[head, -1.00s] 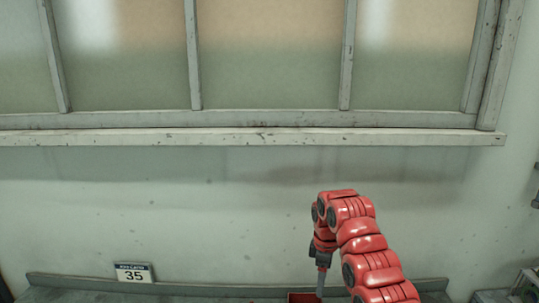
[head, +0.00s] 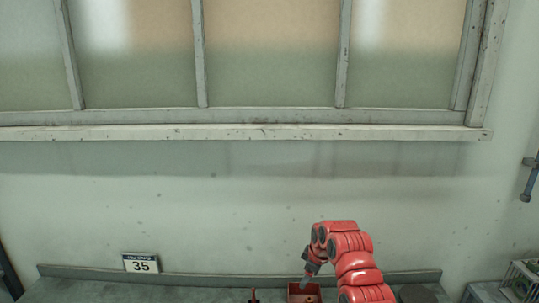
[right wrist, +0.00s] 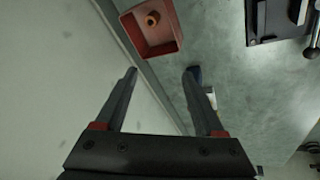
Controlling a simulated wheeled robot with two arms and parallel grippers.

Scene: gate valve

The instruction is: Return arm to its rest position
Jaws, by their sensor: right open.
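My right arm, red and jointed, rises at the bottom right of the head view and bends over to my right gripper (head: 306,282). The gripper hangs down and tilts to the left, close to the red bin (head: 292,295). In the right wrist view the two fingers of the right gripper (right wrist: 161,72) are spread apart with nothing between them. The red bin (right wrist: 135,35) there lies beyond the fingertips and holds a small brass-coloured ring (right wrist: 152,19). My left gripper is not in view.
A grey bench (head: 205,296) runs along the wall, with a "35" sign (head: 141,263) at its back. A small red part (head: 253,296) stands left of the bin. A crate (head: 520,282) is at far right.

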